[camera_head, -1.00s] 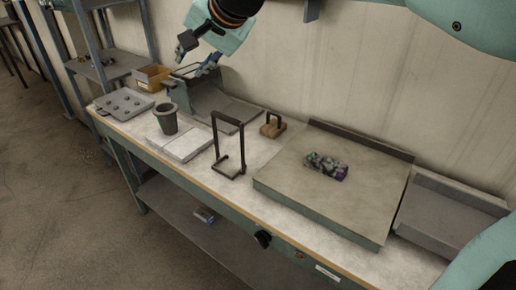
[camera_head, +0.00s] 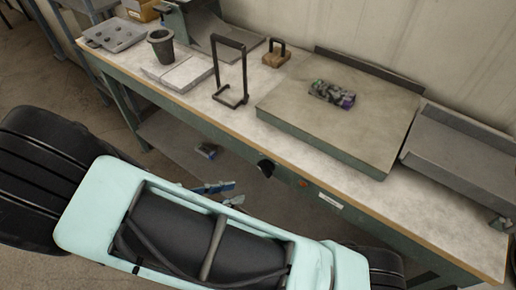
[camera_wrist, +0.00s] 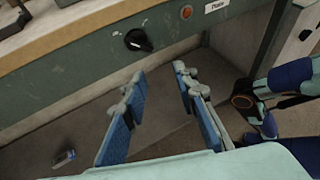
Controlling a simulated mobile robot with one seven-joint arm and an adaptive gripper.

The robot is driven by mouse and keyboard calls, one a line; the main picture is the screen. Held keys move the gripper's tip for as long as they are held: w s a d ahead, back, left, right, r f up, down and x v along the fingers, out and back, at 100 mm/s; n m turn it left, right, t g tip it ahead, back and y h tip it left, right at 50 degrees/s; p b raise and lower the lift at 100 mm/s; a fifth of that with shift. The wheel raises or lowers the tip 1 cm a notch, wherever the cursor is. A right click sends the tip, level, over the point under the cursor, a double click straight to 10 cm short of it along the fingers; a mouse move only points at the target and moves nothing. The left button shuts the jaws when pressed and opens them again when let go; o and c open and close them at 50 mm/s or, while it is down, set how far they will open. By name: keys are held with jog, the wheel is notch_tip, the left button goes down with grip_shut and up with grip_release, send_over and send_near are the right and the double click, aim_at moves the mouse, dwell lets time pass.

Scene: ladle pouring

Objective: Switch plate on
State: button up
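The plate (camera_head: 345,125) is a large flat slab on the worktable, with a small dark patterned block on top. On the table's front panel is a black knob (camera_head: 266,168), with a small orange light or button (camera_head: 303,183) and a white label (camera_head: 330,200) to its right. The wrist view shows the knob (camera_wrist: 138,40), the orange spot (camera_wrist: 186,12) and the label, reading "Plate" (camera_wrist: 214,5). My gripper (camera_wrist: 158,75) is open and empty, its blue fingers apart. In that view the knob lies beyond the fingertips, slightly left of their middle. The gripper touches nothing visible.
A black frame stand (camera_head: 231,75), a dark cup (camera_head: 161,47) and a wooden block with a handle (camera_head: 276,55) stand on the table (camera_head: 250,120). A small object (camera_head: 206,151) lies on the lower shelf. A grey tray (camera_head: 460,150) is at the right.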

aim_at(263, 172)
jog(key=w+d+f+n+t, duration=0.1)
jog(key=w+d+n+t, duration=0.1)
jog(key=n, duration=0.2)
jog(key=w+d+f+n+t, duration=0.1)
jog(key=w+d+n+t, duration=0.1)
jog(key=d+n+t, duration=0.1)
jog(key=w+d+f+n+t, duration=0.1)
jog(key=w+d+n+t, duration=0.1)
jog(key=n, duration=0.3)
jog(key=shift+w+d+n+t+y, duration=0.3)
jog(key=shift+w+d+t, duration=0.1)
jog(key=shift+w+d, duration=0.2)
jog(key=shift+c, duration=0.7)
grip_shut()
